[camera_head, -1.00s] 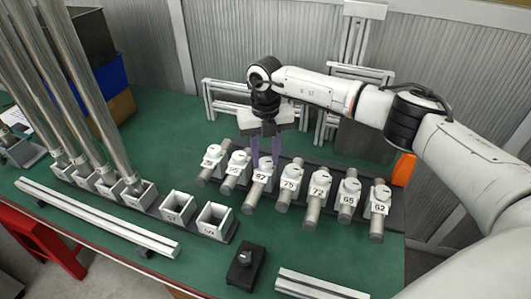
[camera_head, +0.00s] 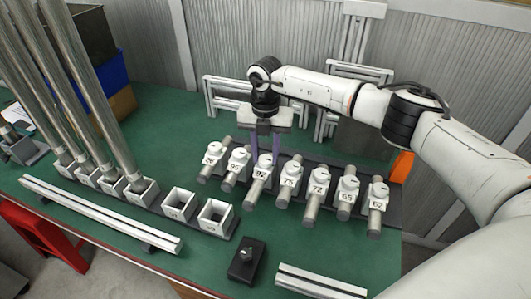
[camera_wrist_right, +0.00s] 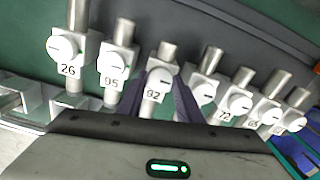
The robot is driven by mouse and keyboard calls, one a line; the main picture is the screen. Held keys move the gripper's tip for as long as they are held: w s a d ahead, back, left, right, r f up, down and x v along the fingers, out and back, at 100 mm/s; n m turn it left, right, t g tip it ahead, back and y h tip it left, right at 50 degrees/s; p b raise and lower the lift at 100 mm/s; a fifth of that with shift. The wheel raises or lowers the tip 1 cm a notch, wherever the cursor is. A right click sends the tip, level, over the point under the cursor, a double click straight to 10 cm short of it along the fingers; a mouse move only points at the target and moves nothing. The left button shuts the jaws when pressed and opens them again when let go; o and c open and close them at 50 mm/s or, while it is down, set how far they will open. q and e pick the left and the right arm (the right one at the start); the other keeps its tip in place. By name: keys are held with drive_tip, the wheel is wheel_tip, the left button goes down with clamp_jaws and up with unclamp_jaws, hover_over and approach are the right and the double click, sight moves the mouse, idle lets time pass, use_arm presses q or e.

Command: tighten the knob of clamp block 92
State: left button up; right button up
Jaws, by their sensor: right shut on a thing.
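Clamp block 92 (camera_head: 261,174) is a white block around a grey metal rod, third from the left in a row of numbered clamp blocks. Its round white knob (camera_wrist_right: 159,74) shows in the right wrist view. My right gripper (camera_head: 265,152) reaches down over this block, with one purple finger on each side of the knob. It is shut on the knob. The fingers hide part of the block's sides. The exact contact on the knob is hard to see. My left gripper is not in view.
Clamp block 95 (camera_head: 240,154) and clamp block 75 (camera_head: 290,171) stand close on either side. A small dark box with a knob (camera_head: 245,261) sits in front. Tall metal tubes (camera_head: 98,85) stand in sockets at the left. Green table is clear around the box.

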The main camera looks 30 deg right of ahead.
sight(266, 159)
drive_tip(key=o, duration=1)
drive_tip(key=shift+o, duration=0.2)
wheel_tip(266, 159, up, 10)
drive_tip(key=b, duration=0.1)
drive_tip(key=shift+r, duration=0.2)
